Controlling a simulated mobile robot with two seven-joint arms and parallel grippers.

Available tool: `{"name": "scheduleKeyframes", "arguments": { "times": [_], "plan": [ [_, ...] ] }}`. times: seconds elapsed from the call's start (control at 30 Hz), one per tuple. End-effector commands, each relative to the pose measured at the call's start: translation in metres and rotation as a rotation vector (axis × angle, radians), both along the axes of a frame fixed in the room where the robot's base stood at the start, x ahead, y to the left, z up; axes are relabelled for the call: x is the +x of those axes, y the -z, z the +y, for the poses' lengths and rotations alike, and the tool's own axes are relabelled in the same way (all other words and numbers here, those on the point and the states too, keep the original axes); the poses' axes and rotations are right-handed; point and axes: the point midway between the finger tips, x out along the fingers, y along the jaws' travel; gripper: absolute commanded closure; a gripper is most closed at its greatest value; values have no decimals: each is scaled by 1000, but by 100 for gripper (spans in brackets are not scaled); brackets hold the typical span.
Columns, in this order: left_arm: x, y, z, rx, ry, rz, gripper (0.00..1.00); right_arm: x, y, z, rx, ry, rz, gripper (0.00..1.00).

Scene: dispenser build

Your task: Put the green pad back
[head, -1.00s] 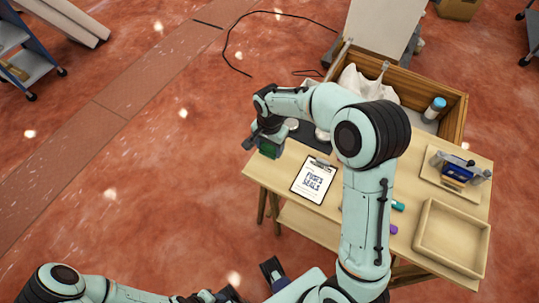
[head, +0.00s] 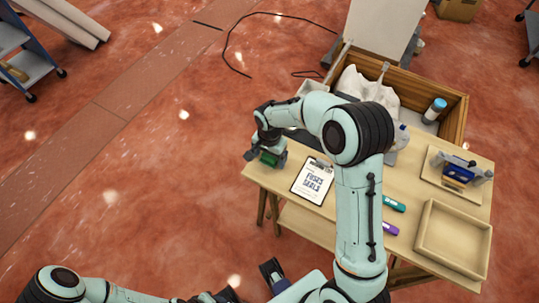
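The green pad (head: 269,159) shows as a small green block at the left end of the table, between the dark fingers of my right gripper (head: 266,158). The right gripper looks shut on it, low at the table's left corner. The hand and wrist partly cover the pad, and I cannot tell whether it touches the tabletop. My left gripper (head: 216,297) is at the bottom edge, away from the table and cut off by the frame; its opening is unclear.
A clipboard (head: 313,180) lies just right of the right gripper. A teal item (head: 394,204) and a purple item (head: 389,228) lie near an empty wooden tray (head: 452,235). A fixture (head: 458,170) stands at the right. An open wooden crate (head: 455,115) is behind the table.

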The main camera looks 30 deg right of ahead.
Motion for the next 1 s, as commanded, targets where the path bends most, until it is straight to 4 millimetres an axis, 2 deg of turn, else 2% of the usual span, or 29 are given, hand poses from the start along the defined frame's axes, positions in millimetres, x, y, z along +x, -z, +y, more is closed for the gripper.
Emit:
{"name": "scheduleKeyframes", "arguments": {
  "times": [0.23, 0.37, 0.47, 0.8, 1.0],
  "plan": [
    [0, -1, 0, 0, 0, 0, 57, 0, -1, 0, 0, 0, 0, 12],
    [1, -4, 0, 1, 0, -2, 57, 1, -10, 0, 0, 0, -4, 12],
    [2, -5, 0, 0, 0, -2, 57, 1, -26, 0, 1, 1, -5, 12],
    [4, -13, 0, 0, 1, -5, 57, 1, -98, 0, 0, 0, -4, 12],
    [5, -15, 0, 0, 0, -6, 57, 1, -120, 0, 0, -1, -1, 12]
  ]
}}
